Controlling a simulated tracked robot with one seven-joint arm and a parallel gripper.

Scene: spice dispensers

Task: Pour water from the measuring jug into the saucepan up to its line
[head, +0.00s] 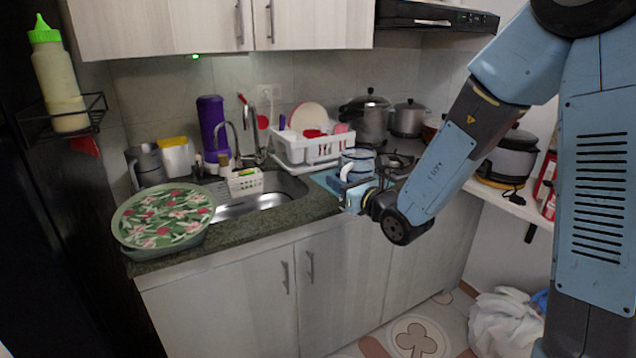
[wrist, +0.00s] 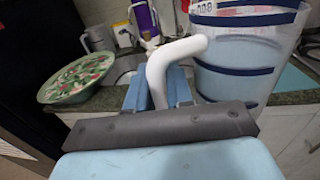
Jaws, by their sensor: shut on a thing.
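The measuring jug (head: 358,161) is a clear container with dark blue bands and a white handle. It also fills the upper right of the wrist view (wrist: 240,52), roughly upright. My gripper (head: 357,194) is shut on the jug's white handle, with its blue fingers (wrist: 157,90) on either side of it. The jug is at the counter's right part, over or on a light blue mat (head: 322,179); I cannot tell if it touches. The water level is not readable. Pots (head: 369,122) (head: 407,119) stand at the back right. I cannot tell which vessel is the saucepan, and no line shows.
A white dish rack (head: 308,148) stands behind the jug, and the sink (head: 262,197) is to its left. A floral tray (head: 163,219) lies at the counter's left end. The stove (head: 397,163) is partly hidden by my arm. A rice cooker (head: 512,160) is at right.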

